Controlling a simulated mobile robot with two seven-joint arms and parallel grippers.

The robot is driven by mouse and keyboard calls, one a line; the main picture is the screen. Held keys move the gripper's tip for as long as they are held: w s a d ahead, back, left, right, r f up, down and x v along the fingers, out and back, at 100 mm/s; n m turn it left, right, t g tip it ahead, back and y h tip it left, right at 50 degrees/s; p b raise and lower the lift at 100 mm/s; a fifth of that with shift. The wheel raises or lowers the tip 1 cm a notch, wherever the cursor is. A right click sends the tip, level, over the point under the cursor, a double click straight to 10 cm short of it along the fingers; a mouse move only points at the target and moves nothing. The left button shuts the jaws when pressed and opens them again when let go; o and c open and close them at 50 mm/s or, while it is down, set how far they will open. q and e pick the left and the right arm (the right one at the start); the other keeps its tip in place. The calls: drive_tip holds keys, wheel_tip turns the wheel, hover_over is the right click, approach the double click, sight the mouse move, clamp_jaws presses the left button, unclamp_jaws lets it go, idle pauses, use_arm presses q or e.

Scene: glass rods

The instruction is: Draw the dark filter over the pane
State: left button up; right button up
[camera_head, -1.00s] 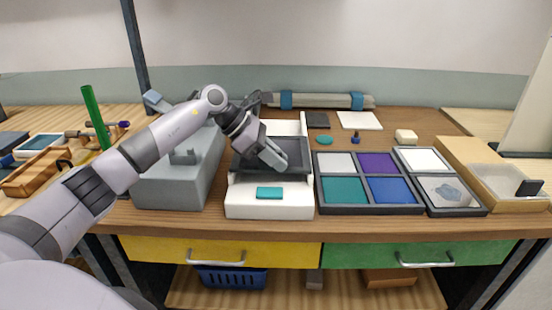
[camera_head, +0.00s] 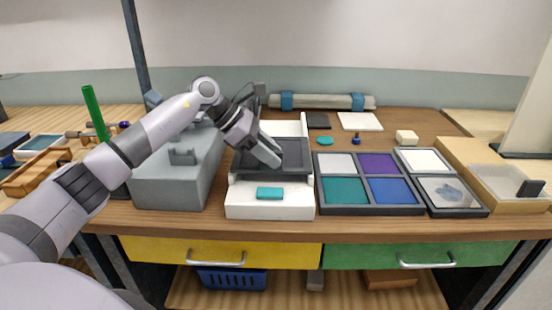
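A white box-like device (camera_head: 240,206) stands on the wooden bench in the middle. Its top carries a dark grey, framed flat panel (camera_head: 290,153); I cannot tell whether this is the filter, the pane, or one lying over the other. A teal block (camera_head: 270,193) is on the device's front. My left gripper (camera_head: 271,161) reaches down from the upper left, its tip over the left part of the dark panel and hiding some of it. I cannot tell if it touches the panel or whether its fingers are open. My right gripper is not in view.
A grey block-shaped fixture (camera_head: 170,188) stands close to the device's left. A tray of coloured panes (camera_head: 370,210) is close on the right, beside another tray (camera_head: 458,212) and a wooden box (camera_head: 510,201). A rolled tube (camera_head: 320,101) lies behind.

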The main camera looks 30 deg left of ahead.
use_arm(q)
drive_tip(key=shift+v, duration=2.45)
